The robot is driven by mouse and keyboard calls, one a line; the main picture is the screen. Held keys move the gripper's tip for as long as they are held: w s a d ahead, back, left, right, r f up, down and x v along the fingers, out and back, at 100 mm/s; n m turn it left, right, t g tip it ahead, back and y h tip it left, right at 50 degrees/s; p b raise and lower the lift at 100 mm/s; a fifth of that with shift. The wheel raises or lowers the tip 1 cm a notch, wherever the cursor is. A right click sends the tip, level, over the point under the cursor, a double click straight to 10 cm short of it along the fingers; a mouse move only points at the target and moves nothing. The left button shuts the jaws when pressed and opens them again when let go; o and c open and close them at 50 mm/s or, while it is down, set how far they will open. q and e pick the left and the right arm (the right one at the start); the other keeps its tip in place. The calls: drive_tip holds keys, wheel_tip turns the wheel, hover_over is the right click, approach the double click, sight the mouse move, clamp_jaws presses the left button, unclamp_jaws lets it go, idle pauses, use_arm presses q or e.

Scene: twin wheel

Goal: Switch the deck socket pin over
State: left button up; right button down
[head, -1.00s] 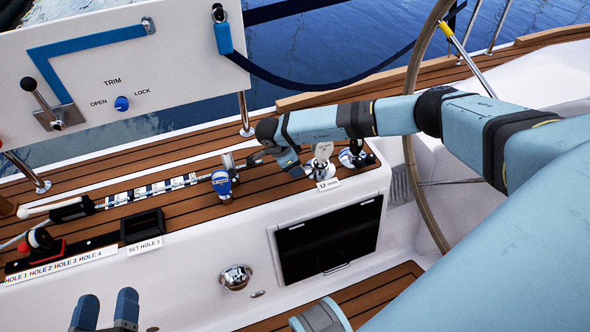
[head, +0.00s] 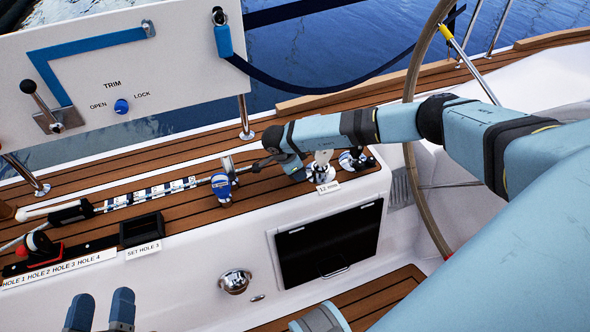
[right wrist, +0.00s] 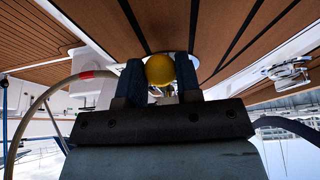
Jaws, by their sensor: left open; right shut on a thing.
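In the right wrist view my right gripper (right wrist: 160,84) is shut on a yellow ball-shaped knob (right wrist: 160,68), one dark finger on each side. A pale round fitting shows behind the knob, against the teak deck. In the head view my right gripper (head: 294,171) is down at the side deck, beside metal fittings with a white label reading 12 (head: 328,188); the knob is hidden there. I cannot tell for sure that the knob is the deck socket pin. My left gripper (head: 100,312) is open and empty at the bottom left, its blue fingers apart.
A blue and silver fitting (head: 224,184) stands left of my right gripper. A steering wheel (head: 413,180) rises beside my right arm. A trim panel (head: 120,65) stands behind.

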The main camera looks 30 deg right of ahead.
drive_tip(key=shift+s+d+f, duration=0.15)
drive_tip(key=shift+d, duration=0.4)
use_arm(q)
drive_tip(key=shift+s+a+f, duration=0.1)
drive_tip(key=shift+f, duration=0.4)
use_arm(e)
drive_tip(key=shift+d, duration=0.1)
drive_tip(key=c, duration=0.8)
unclamp_jaws()
drive_tip(key=shift+f, duration=0.1)
use_arm(q)
drive_tip(key=shift+r, duration=0.15)
drive_tip(key=shift+r, duration=0.1)
use_arm(e)
drive_tip(key=shift+r, duration=0.4)
drive_tip(key=p+v, duration=0.1)
drive_tip(key=v, duration=0.2)
drive_tip(key=shift+p+v, duration=0.45)
drive_tip(key=shift+v, duration=0.6)
use_arm(q)
wheel_tip(320, 180, down, 6)
drive_tip(key=s+a+g+y+p, duration=0.1)
drive_tip(key=a+g+y, duration=0.1)
drive_tip(key=g, duration=0.1)
drive_tip(key=shift+a+f+p, duration=0.2)
drive_tip(key=shift+a+p, duration=0.1)
drive_tip(key=shift+p, duration=0.05)
use_arm(e)
drive_tip(key=v, duration=0.8)
